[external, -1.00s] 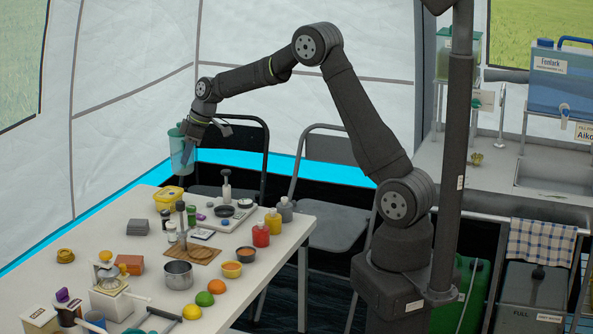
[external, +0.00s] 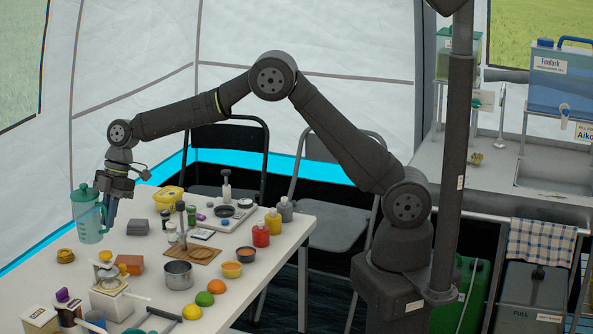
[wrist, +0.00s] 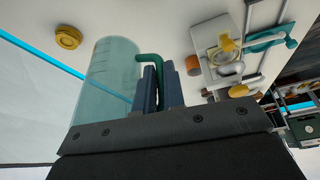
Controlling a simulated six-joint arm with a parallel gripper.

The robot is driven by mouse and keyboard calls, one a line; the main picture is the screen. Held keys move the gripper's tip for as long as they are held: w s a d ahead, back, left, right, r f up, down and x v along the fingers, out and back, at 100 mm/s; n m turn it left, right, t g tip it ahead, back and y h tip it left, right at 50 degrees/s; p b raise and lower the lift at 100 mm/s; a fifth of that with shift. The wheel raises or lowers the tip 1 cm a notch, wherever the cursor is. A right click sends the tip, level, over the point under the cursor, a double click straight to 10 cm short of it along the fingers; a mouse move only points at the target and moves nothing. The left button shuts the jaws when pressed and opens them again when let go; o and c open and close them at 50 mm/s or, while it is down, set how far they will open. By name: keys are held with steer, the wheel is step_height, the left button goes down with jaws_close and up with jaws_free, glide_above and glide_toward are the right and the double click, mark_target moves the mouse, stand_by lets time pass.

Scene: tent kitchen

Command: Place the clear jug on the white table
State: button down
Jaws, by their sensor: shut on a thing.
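The clear jug (external: 88,222) is a see-through, greenish vessel with a teal lid and handle. My gripper (external: 110,208) is shut on its handle and holds it upright over the far left part of the white table (external: 55,288). In the wrist view the jug (wrist: 108,75) is left of my gripper (wrist: 162,82), whose fingers close around the teal handle. The jug appears to be above the tabletop; the gap under it is hard to judge.
A yellow round item (external: 65,256) lies on the table below the jug. Grey blocks (external: 137,227), an orange-brown box (external: 129,264) and a white juicer-like device (external: 110,298) stand nearby. The table's left part has bare room.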

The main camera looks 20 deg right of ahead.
mark_target(96, 222)
steer(key=shift+s+a+f, duration=1.15)
steer(key=shift+a+f, duration=0.15)
steer(key=shift+f, duration=0.4)
steer(key=shift+s+a+f, duration=1.1)
steer(key=shift+a+f, duration=0.15)
steer(key=shift+f, duration=0.5)
steer(key=shift+s+a+f, duration=1.15)
steer(key=shift+a+f, duration=0.15)
steer(key=shift+f, duration=0.4)
steer(key=shift+f, duration=0.1)
steer(key=c, duration=1.9)
jaws_free()
steer(key=shift+f, duration=0.1)
steer(key=o, duration=0.4)
steer(key=v, duration=1.2)
steer(key=shift+a+r, duration=0.1)
steer(key=shift+r, duration=0.15)
steer(key=shift+f, duration=0.1)
